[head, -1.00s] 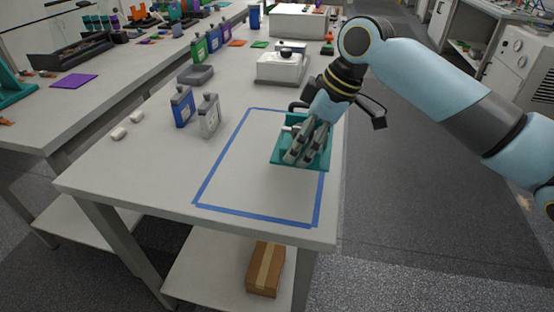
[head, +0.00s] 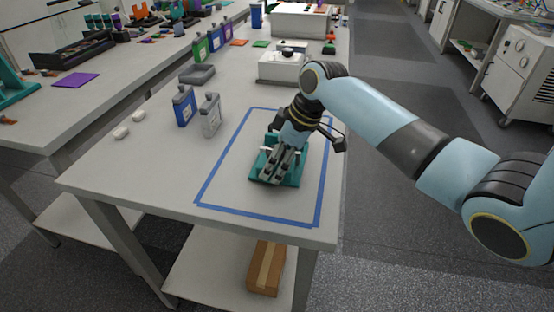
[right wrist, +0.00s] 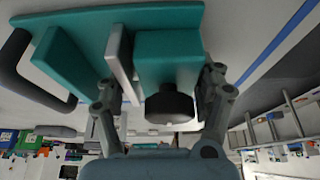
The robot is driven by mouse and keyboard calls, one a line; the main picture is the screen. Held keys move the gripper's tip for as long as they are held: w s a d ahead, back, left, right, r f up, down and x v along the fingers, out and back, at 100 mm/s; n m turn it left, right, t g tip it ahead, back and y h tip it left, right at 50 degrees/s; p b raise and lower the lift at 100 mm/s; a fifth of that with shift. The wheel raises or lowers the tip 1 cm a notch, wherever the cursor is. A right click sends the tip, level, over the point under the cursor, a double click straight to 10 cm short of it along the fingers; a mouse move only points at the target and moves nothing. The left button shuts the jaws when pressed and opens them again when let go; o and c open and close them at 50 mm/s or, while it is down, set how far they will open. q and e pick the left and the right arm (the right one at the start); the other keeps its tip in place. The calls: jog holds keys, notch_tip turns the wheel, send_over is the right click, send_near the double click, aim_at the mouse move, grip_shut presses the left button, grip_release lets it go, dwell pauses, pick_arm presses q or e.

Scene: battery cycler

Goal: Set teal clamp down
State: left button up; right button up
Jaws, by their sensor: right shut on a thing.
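The teal clamp (head: 291,181) is inside the blue taped rectangle (head: 199,194) on the white table, low over or on the surface; I cannot tell whether it touches. My right gripper (head: 273,177) is shut on the clamp and covers much of its middle. In the right wrist view the clamp (right wrist: 166,49) shows teal blocks, a grey plate and a black knob (right wrist: 169,106) between the fingers of the right gripper (right wrist: 160,100). My left gripper is not in view.
A blue bottle (head: 183,106) and a grey bottle (head: 210,115) stand left of the tape. A white device (head: 281,66) stands behind it. Two small white pieces (head: 121,132) lie at the left. The taped area around the clamp is otherwise clear.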

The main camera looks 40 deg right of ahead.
jog(key=o, duration=1.7)
jog(key=shift+f, duration=0.1)
jog(key=shift+o, duration=0.2)
jog(key=v, duration=1.2)
